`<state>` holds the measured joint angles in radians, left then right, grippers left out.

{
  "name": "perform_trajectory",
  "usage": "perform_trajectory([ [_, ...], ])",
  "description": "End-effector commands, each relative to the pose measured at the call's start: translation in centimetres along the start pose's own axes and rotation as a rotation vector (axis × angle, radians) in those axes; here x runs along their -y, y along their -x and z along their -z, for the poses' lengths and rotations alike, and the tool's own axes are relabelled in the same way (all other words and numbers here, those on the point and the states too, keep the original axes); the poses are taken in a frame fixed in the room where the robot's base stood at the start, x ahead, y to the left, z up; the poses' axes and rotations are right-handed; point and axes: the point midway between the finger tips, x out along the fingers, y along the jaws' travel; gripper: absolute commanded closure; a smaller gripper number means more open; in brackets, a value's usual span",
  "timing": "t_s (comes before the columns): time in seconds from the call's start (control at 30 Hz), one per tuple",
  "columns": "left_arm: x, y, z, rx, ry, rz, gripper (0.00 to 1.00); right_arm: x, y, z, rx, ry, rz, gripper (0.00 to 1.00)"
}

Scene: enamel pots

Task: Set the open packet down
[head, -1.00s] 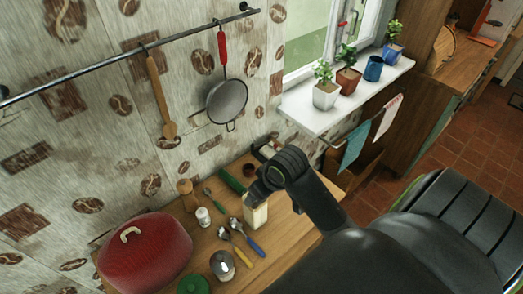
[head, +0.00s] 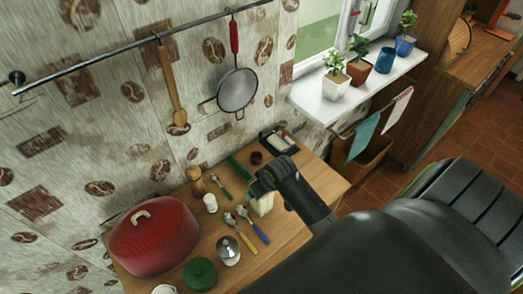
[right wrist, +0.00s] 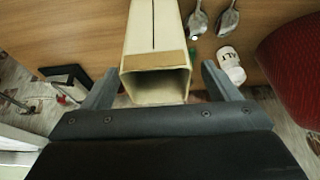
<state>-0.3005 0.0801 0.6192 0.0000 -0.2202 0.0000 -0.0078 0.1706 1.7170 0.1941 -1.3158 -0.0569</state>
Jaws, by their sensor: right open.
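The open packet (head: 263,205) is a cream, box-like carton standing on the wooden counter (head: 300,222) in the head view. The right wrist view shows the packet (right wrist: 155,45) close up, its open, hollow end facing the camera. My right gripper (right wrist: 158,78) is open, with one finger on each side of that open end and visible gaps between. In the head view my right gripper (head: 262,187) is at the packet's top and hides part of it. The packet's base is partly hard to see. My left gripper is not in view.
Bare counter shows at the right.

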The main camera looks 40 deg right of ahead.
Motion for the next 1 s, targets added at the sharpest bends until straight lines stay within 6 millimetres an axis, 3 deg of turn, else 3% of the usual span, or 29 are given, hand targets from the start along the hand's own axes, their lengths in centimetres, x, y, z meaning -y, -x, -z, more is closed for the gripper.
perform_trajectory([
  [0.3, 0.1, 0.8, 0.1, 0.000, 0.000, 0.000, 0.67, -0.3, -3.0, -0.1, 0.001, 0.000, 0.000, 0.18],
  [0.63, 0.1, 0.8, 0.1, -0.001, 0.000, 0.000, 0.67, -0.2, -3.5, -0.1, -0.001, 0.001, 0.000, 0.18],
  [1.0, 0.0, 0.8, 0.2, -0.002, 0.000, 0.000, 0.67, -0.2, -3.4, -0.1, -0.001, 0.001, 0.000, 0.65],
])
